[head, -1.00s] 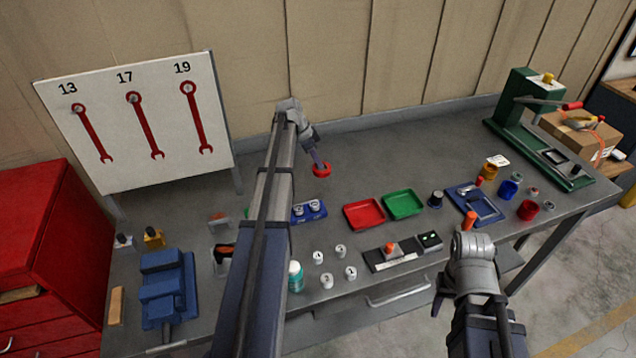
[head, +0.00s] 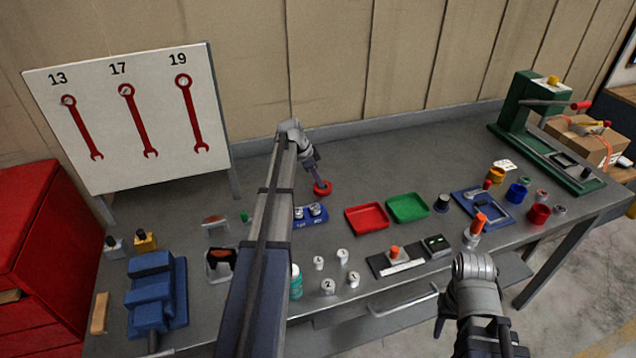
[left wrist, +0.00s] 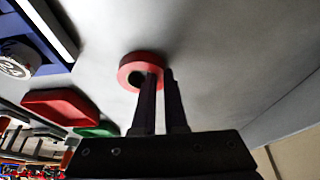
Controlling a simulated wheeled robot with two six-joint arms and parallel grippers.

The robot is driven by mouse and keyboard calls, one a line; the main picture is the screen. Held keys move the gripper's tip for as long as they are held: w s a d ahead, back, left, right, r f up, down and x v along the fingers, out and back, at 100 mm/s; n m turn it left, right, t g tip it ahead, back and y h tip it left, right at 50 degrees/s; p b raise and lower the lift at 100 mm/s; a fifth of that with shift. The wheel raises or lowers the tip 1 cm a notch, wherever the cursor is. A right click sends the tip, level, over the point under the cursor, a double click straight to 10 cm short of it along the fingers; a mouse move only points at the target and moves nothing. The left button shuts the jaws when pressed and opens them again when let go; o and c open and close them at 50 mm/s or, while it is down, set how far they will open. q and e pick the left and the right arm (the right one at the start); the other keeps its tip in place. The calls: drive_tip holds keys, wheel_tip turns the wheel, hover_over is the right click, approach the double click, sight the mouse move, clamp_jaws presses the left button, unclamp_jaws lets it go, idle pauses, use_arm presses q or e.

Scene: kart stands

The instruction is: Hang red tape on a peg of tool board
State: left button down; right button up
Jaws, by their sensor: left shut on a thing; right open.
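The tool board (head: 130,145) stands at the back left, with red wrench shapes under 13, 17 and 19. A small grey peg-like spot shows at the top of each shape; I cannot tell whether the wrenches are real or painted. My left gripper (head: 317,180) is shut on the red tape (head: 322,188), right of the board and beyond the blue holder. In the left wrist view the fingers (left wrist: 160,85) grip the wall of the tape ring (left wrist: 130,66), its hole partly visible. My right gripper (head: 474,275) is at the front right, its fingers mostly hidden.
A red tray (head: 367,218) and a green tray (head: 408,208) lie at mid table. The blue holder (head: 311,216) is partly behind my left arm. A blue vise (head: 155,290) stands front left, below the board. The table behind the trays is clear.

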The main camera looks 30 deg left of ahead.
use_arm(q)
drive_tip(key=shift+f, duration=0.1)
drive_tip(key=c, duration=1)
unclamp_jaws()
drive_tip(key=shift+o, duration=0.2)
drive_tip(key=shift+s+a+r+p, duration=0.1)
drive_tip(key=shift+r+p, duration=0.4)
drive_tip(key=shift+r, duration=0.15)
drive_tip(key=p+v, duration=1)
drive_tip(key=v, duration=0.1)
